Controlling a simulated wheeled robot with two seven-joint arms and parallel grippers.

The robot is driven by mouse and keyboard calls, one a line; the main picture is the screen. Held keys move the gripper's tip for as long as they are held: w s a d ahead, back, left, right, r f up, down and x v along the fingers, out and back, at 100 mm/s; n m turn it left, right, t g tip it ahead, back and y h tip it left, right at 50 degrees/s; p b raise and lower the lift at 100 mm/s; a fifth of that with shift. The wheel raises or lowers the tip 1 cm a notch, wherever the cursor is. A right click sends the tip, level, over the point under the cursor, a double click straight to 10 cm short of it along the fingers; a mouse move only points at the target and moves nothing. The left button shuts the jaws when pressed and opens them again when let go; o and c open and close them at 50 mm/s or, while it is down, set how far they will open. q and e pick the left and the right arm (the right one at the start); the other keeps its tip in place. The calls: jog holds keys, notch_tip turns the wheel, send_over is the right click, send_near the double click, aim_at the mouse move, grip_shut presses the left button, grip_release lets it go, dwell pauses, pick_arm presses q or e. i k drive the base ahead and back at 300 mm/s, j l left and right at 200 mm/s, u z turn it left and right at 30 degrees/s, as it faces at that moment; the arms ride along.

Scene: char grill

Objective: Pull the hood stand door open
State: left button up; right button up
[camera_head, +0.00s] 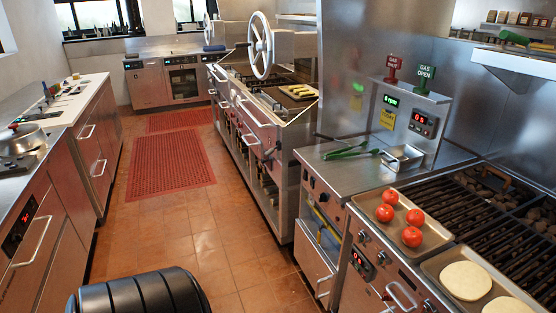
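The steel stand (350,172) with a raised control panel is right of centre. Below its top, a front door panel (312,262) faces the aisle and has a bar handle (323,286) near its right edge. I cannot tell for sure that this is the hood stand door. Neither of my grippers shows in this view.
Green tongs (352,149) and a small steel pan (402,158) lie on the stand. The tiled aisle (225,240) is clear, with red mats (170,165) further back.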

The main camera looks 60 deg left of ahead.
aim_at(321, 275)
jog(key=u, duration=1.45)
